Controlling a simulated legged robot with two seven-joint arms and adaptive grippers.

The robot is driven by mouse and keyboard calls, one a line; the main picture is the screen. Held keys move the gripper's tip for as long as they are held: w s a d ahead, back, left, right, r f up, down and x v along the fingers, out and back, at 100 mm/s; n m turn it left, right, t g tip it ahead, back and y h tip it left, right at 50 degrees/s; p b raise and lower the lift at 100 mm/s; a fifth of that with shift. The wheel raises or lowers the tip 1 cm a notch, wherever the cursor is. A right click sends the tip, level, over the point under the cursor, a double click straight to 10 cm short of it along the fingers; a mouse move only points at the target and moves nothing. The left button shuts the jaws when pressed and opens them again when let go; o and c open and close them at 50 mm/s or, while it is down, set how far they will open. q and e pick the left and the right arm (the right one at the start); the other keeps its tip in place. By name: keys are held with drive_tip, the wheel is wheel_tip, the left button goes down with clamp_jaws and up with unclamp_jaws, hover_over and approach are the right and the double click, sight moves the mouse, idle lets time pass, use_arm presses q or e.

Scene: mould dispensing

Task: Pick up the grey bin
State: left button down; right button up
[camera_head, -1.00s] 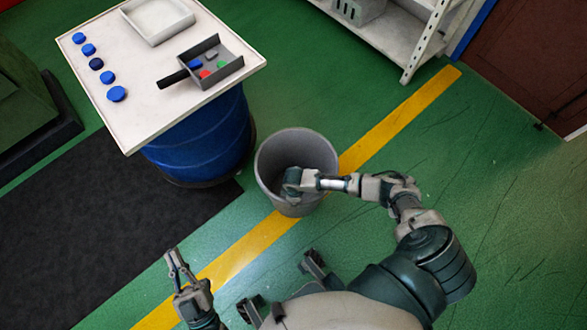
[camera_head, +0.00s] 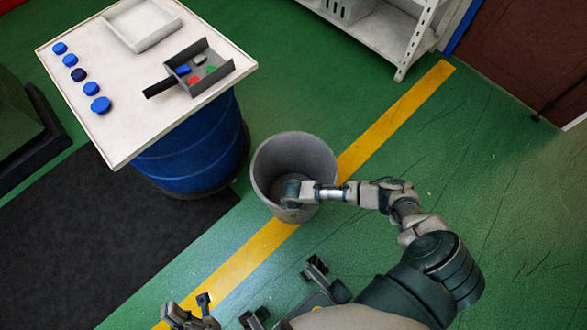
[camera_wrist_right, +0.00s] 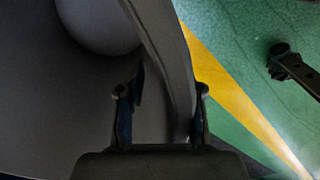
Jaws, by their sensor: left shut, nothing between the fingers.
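The grey bin (camera_head: 318,158) stands on the green floor, over the yellow line. My right arm reaches its near rim, and the right gripper's fingers are hidden in the head view. In the right wrist view my right gripper (camera_wrist_right: 161,98) is open, with one finger on each side of the bin's wall (camera_wrist_right: 165,45). A gap shows between the wall and the inner finger. My left gripper (camera_head: 189,308) is at the bottom left of the head view, shut and empty, away from the bin.
A white-topped table (camera_head: 125,135) on a blue drum (camera_head: 195,150) stands left of the bin. It holds blue caps, a white tray (camera_head: 142,22) and a grey scoop (camera_head: 200,68) with small coloured pieces. A shelf (camera_head: 385,40) is at the back right. Floor right of the bin is clear.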

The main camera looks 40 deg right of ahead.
drive_tip(key=shift+f, duration=0.15)
drive_tip(key=shift+f, duration=0.1)
idle(0.4)
clamp_jaws()
